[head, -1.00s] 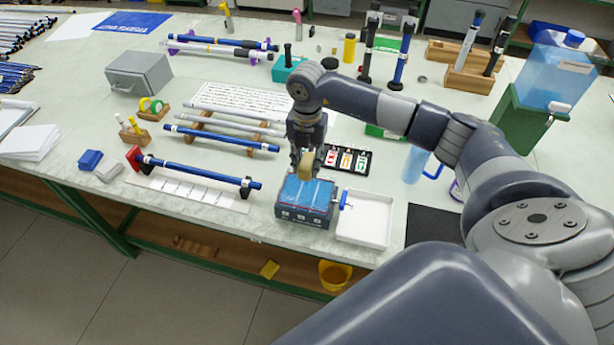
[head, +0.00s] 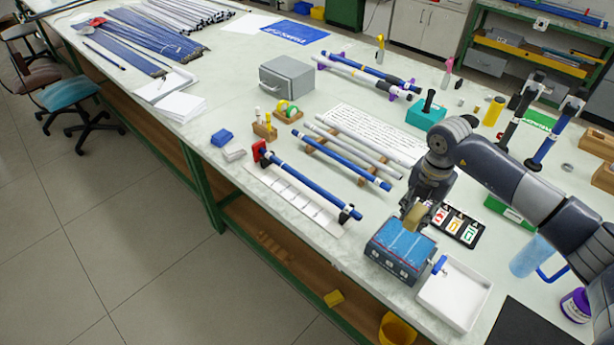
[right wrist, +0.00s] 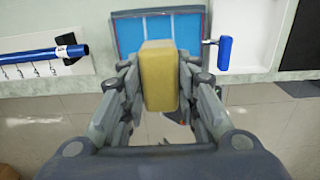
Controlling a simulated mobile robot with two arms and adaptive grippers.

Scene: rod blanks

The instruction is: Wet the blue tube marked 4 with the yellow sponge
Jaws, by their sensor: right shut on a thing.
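My right gripper (head: 414,212) is shut on a yellow sponge (head: 413,217), which also fills the middle of the right wrist view (right wrist: 160,75). Another blue tube (head: 341,160) lies on a wooden rack. No 4 is readable on either tube. My left gripper is out of view.
A white tray (head: 455,296) stands right of the box, with a blue-handled valve (head: 439,265) between them. A card holder (head: 457,226) lies behind. Grey tubes (head: 350,140) share the rack. A grey cabinet (head: 288,77) stands farther back. The table's front edge is close.

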